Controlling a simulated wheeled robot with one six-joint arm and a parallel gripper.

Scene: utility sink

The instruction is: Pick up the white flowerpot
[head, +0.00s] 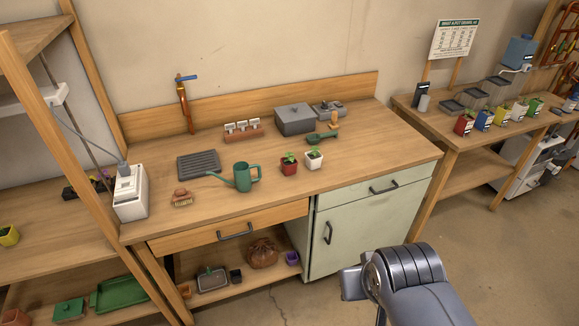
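The white flowerpot (313,161) stands upright on the wooden workbench (350,157), near its front edge, with a small green plant in it. A red flowerpot (289,167) with a similar plant stands close to its left. A grey part of my arm shows at the lower right, in front of the bench and well apart from the white flowerpot. My gripper's fingers cannot be seen in the head view.
A green watering can (242,177) stands left of the pots. A green trowel (322,137) and a grey box (294,120) lie behind them. The bench top right of the white flowerpot is clear. A wooden shelf post (85,170) rises at the left.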

